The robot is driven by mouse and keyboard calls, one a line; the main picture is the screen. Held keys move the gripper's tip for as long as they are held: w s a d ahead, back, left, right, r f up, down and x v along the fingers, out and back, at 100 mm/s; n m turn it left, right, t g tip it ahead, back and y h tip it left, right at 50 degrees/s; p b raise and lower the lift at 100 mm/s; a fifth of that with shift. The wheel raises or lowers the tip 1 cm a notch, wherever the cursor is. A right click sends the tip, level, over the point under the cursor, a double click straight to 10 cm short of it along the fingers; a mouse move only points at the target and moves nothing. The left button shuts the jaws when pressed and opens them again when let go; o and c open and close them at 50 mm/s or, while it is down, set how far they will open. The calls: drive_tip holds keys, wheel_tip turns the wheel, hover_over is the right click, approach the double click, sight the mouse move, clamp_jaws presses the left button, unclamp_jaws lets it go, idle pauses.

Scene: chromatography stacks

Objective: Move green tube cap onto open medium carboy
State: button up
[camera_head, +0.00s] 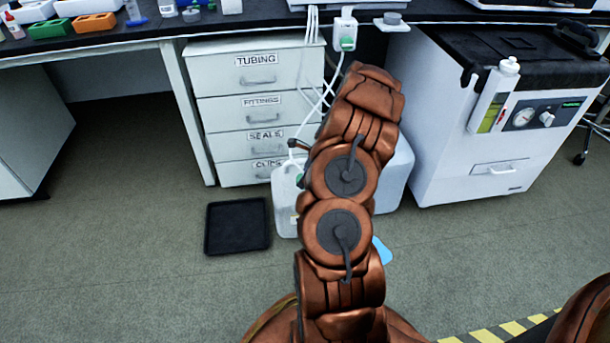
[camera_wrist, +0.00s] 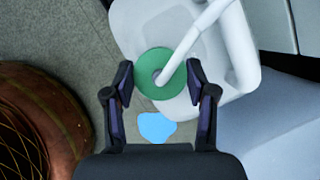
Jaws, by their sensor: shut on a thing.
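In the wrist view, the green tube cap (camera_wrist: 146,72) is a round green disc with a white tube rising from its middle. My gripper (camera_wrist: 159,82) is shut on it, one finger at each side. A white carboy (camera_wrist: 145,25) with a moulded handle lies directly below the cap in this view. Whether the cap touches its neck is hidden. In the head view, this carboy (camera_head: 284,205) stands on the floor before the drawers, partly behind my arm. A bit of green shows near its top. My gripper is mostly hidden there by my arm.
A larger pale carboy (camera_head: 397,178) stands to the right, partly behind my arm. A black tray (camera_head: 237,226) lies on the floor to the left. A blue patch (camera_head: 382,251) is on the floor in front. Drawers (camera_head: 257,83) stand behind; white tubes hang beside them.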

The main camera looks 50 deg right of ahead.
drive_tip(key=shift+f, duration=0.25)
drive_tip(key=o, duration=1.3)
drive_tip(key=shift+o, duration=1.2)
drive_tip(key=shift+r+p, duration=0.1)
drive_tip(key=shift+p, duration=0.2)
drive_tip(key=shift+r+p, duration=3.45)
drive_tip(key=shift+p, duration=0.55)
